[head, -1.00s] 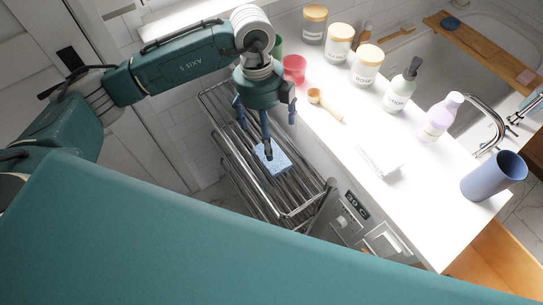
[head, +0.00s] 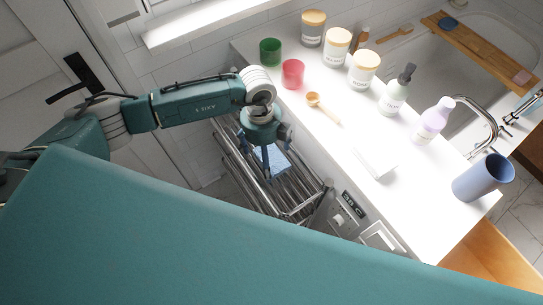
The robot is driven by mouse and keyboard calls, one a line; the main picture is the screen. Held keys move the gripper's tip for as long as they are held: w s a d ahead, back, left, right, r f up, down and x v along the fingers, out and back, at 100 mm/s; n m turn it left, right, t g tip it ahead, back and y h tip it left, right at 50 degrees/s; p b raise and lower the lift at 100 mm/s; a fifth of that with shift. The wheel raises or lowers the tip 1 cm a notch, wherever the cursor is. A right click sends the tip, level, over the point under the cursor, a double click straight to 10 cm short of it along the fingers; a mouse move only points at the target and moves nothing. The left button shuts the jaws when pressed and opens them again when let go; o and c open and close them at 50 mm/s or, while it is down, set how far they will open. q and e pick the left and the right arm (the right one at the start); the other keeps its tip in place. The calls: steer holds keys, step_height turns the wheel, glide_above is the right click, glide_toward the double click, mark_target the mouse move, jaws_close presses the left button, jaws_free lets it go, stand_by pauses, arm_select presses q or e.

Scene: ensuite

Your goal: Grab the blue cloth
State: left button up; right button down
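The blue cloth (head: 279,161) is a small light-blue patch on the bars of the metal rack (head: 302,207), below the counter. My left gripper (head: 265,165) points down from the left arm and its fingers reach right at the cloth, overlapping it in the picture. The fingers hide part of the cloth. I cannot tell whether they are closed on it. My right gripper is not in view.
The white counter (head: 420,205) beside the rack holds a red cup (head: 292,74), a green cup (head: 270,51), a wooden brush (head: 320,105), jars, bottles and a blue tumbler (head: 483,177). A door (head: 40,60) stands at the left.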

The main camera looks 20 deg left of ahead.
arm_select(q)
steer(key=c, duration=1.3)
steer(key=shift+o, duration=0.2)
steer(key=shift+r, duration=0.15)
